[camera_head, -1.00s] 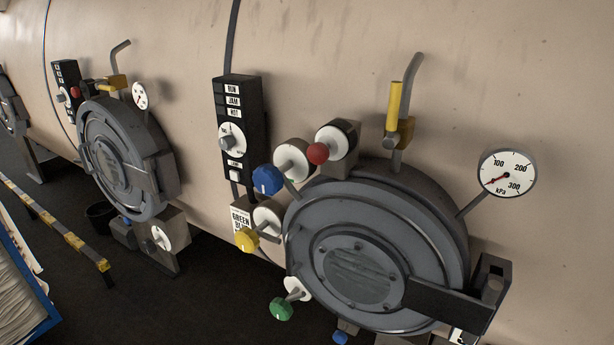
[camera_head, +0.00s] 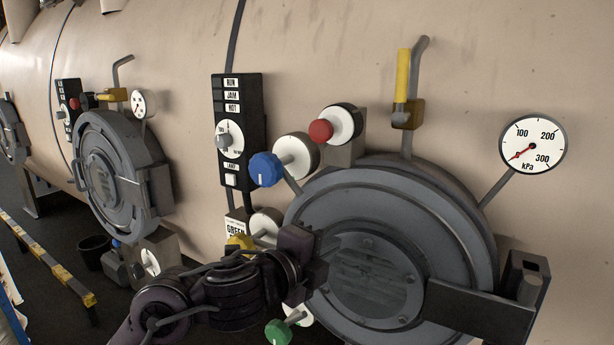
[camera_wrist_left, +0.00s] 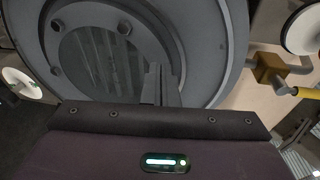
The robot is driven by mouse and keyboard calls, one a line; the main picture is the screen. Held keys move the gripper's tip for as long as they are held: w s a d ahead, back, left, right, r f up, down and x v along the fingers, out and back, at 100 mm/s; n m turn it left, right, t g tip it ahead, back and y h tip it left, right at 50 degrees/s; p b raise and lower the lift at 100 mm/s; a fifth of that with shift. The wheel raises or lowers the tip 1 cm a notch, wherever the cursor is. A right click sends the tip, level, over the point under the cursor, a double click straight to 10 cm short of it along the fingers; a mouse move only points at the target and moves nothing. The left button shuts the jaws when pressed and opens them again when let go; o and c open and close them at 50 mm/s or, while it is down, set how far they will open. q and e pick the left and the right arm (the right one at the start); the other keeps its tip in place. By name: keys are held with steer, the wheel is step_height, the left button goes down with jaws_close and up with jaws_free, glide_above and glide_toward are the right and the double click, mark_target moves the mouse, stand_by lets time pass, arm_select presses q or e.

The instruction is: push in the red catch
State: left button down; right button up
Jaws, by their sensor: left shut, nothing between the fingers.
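The red catch (camera_head: 320,130) is a round red knob standing out from a white disc with a black rim, at the upper left of the near round door (camera_head: 400,215). My left gripper (camera_head: 318,268) is in front of the lower left part of this door, below the red catch and clear of it. In the left wrist view its fingers (camera_wrist_left: 161,84) are shut and empty, pointing toward the door's window. I do not make out the red knob in that view. My right gripper is not in view.
A blue knob (camera_head: 266,169) is left of the red catch, a yellow-handled valve (camera_head: 403,85) to its right. A pressure gauge (camera_head: 533,145) stands further right. A green knob (camera_head: 278,332) is below my left arm, which partly covers a yellow knob (camera_head: 240,242).

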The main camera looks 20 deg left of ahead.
arm_select(q)
steer(key=s+r+m+h, duration=0.2)
steer(key=s+r+m, duration=0.4)
steer(key=r+m, duration=0.45)
steer(key=s+a+r+m+t+y, duration=0.2)
steer(key=s+a+r+m+y, duration=0.25)
steer(key=s+a+r, duration=0.3)
steer(key=p, duration=0.9)
glide_toward(317, 132)
steer(key=shift+m+h, duration=0.35)
steer(key=shift+m, duration=0.05)
steer(key=x, duration=0.6)
steer(key=shift+w+a+f, duration=0.1)
steer(key=shift+w+f, duration=0.05)
steer(key=shift+w, duration=0.25)
